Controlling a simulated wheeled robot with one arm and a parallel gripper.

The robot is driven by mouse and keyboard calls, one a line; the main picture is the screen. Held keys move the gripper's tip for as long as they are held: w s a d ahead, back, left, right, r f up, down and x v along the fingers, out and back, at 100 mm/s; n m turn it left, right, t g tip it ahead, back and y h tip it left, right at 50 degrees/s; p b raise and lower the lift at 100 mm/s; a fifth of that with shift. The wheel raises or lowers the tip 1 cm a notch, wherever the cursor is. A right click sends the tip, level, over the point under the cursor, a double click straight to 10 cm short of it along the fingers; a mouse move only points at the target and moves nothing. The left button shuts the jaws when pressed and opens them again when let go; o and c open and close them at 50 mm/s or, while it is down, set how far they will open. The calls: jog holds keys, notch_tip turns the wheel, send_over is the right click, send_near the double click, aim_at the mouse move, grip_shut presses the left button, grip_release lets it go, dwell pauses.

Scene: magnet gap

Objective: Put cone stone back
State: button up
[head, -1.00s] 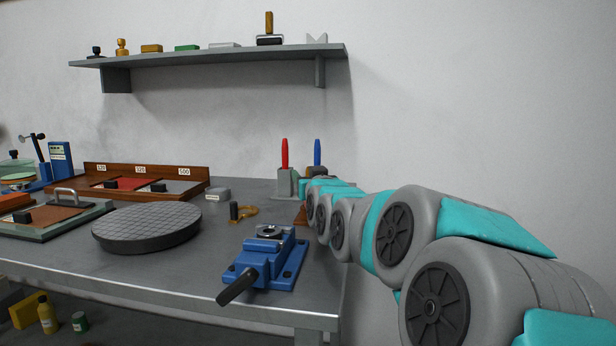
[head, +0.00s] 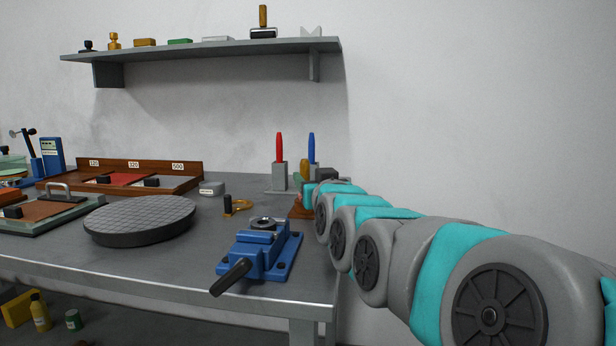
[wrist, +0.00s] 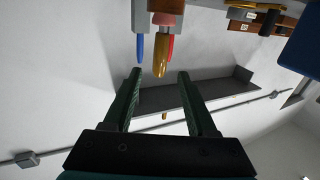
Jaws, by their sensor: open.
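In the wrist view, which is upside down, a gold handle (wrist: 160,58) with a pinkish part (wrist: 166,19) at its other end appears to be the cone stone. It lies in line with the space between my fingers, around or just beyond the tips; the exact depth is unclear. My gripper (wrist: 160,73) is open, with its two dark green fingers apart and nothing held. In the head view the gold handle (head: 304,168) stands above a small brown base (head: 300,211) at the table's right end. My arm's end is just right of it and partly hides it.
A red handle (head: 279,148) and a blue handle (head: 311,147) stand upright close behind. A blue vise (head: 262,250) sits at the table's front right, beside a round grey plate (head: 140,219). A wall shelf (head: 205,50) with several items hangs above the table.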

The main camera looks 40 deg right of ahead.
jog(key=shift+v, duration=1.05)
jog(key=shift+c, duration=0.6)
